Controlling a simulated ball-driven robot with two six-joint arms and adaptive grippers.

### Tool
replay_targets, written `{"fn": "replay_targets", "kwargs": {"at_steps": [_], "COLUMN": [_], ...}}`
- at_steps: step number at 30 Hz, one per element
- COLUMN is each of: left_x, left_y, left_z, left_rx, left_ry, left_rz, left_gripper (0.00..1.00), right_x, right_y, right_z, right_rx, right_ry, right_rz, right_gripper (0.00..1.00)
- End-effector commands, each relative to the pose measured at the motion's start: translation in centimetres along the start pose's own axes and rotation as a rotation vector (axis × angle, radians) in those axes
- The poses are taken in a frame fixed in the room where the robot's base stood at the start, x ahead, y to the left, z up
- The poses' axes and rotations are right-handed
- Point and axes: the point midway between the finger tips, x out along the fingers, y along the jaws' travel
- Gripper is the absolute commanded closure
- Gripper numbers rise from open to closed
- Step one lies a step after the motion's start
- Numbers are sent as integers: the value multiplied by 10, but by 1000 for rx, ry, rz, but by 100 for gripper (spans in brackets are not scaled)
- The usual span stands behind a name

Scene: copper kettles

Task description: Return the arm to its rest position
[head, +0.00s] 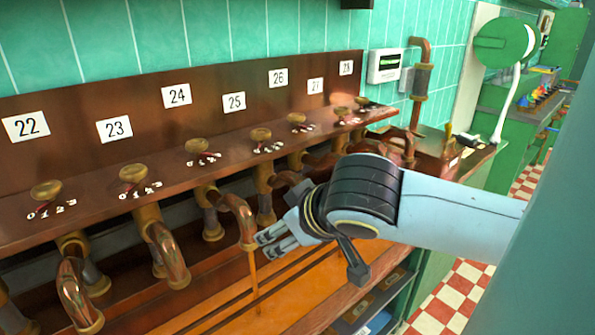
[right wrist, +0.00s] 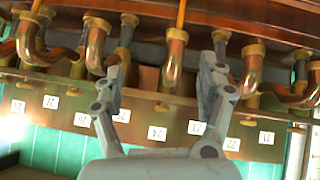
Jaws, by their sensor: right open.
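My right arm (head: 460,215), grey-blue with a black banded wrist, comes in from the right in the head view. Copper pipes show behind and between the fingers in that view. Whether the gripper touches a spout cannot be told. My left gripper is not in view.
A copper shelf (head: 100,215) carries brass knobs and numbered labels. A thin orange stream (head: 253,275) falls from one spout to the orange-brown counter (head: 235,310). A white wall box (head: 384,66) hangs behind. A green bench (head: 520,105) stands at the right, above a red-and-white checked floor (head: 460,295).

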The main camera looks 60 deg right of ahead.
Motion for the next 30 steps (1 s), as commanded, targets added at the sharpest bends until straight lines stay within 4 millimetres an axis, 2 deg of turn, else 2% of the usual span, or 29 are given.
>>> {"fn": "replay_targets", "kwargs": {"at_steps": [22,26,30], "left_x": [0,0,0], "left_y": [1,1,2], "left_z": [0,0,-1], "left_rx": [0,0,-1], "left_ry": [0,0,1], "left_rz": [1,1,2], "left_gripper": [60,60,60], "right_x": [0,-8,-30], "right_y": [-2,-14,-40], "right_z": [5,21,54], "right_rx": [-7,-32,-104], "right_ry": [-19,-88,-234], "right_rz": [-3,-21,-92], "right_gripper": [26,26,26]}}
